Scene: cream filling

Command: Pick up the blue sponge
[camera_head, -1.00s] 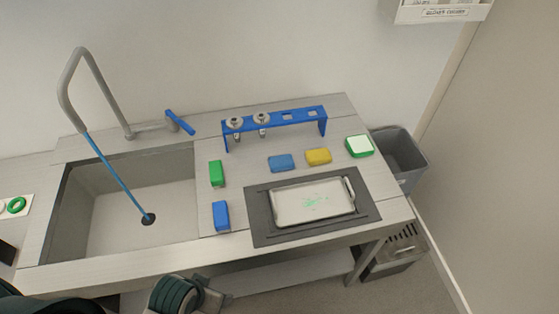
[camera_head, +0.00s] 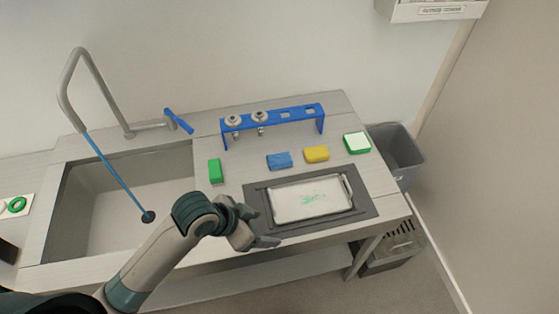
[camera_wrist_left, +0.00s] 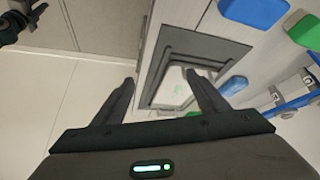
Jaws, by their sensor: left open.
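A flat blue sponge-like block (camera_head: 279,160) lies behind the tray, left of a yellow one (camera_head: 316,154). It also shows in the left wrist view (camera_wrist_left: 235,86). A second blue block (camera_wrist_left: 253,10) shows at the top of the left wrist view, beside a green block (camera_wrist_left: 304,30). My left arm hides this second one in the head view. I cannot tell for certain which blue block is the sponge. My left gripper (camera_head: 262,228) is open and empty near the counter's front, by the tray mat's left front corner.
A metal tray (camera_head: 325,208) with green marks lies on a dark mat (camera_head: 364,208). A blue rack (camera_head: 290,115) holding metal parts stands behind. The sink (camera_head: 100,180) opens at left. A green-and-white block (camera_head: 357,142) lies at right, near a grey bin (camera_head: 402,155).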

